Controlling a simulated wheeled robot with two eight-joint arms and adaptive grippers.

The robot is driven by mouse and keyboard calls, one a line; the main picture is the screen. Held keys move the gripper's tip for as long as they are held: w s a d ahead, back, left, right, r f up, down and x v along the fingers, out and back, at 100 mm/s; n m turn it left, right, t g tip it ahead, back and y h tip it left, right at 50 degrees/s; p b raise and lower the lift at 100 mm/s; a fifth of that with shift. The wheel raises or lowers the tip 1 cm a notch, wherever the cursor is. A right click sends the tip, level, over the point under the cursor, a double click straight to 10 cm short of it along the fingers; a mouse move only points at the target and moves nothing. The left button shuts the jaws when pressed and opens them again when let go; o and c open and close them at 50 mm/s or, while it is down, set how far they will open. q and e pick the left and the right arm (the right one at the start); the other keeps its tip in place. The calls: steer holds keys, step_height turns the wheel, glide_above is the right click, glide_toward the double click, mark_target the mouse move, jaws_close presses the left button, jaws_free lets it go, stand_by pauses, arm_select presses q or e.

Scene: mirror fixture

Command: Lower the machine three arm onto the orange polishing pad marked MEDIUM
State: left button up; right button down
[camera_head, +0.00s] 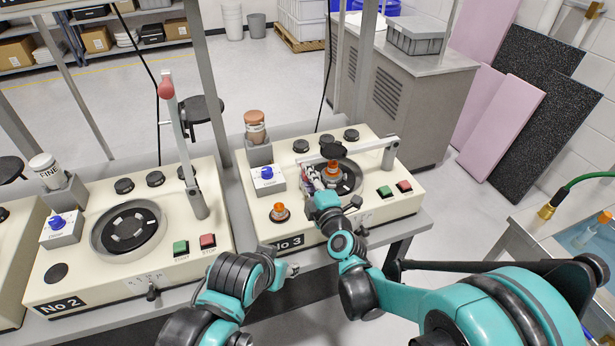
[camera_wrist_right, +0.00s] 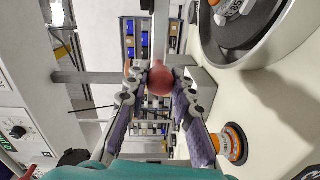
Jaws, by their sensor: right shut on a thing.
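Machine No 3 (camera_head: 258,224) has its arm (camera_head: 362,158) swung down nearly level from a post on the right, reaching left over the dark platter. My right gripper (camera_head: 312,178) is at the arm's free end. In the right wrist view, its fingers are shut on the arm's red ball knob (camera_wrist_right: 159,80). Another orange piece (camera_head: 279,211) sits front left on the machine. My left gripper (camera_head: 287,271) is before the machine, its jaws unclear.
Machine No 2 (camera_head: 75,293) stands to the left with its red-knobbed arm (camera_head: 181,140) raised. A grey cabinet (camera_head: 385,95) stands behind.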

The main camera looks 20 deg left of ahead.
steer(key=c, duration=1.3)
jaws_free()
steer(key=v, duration=1.2)
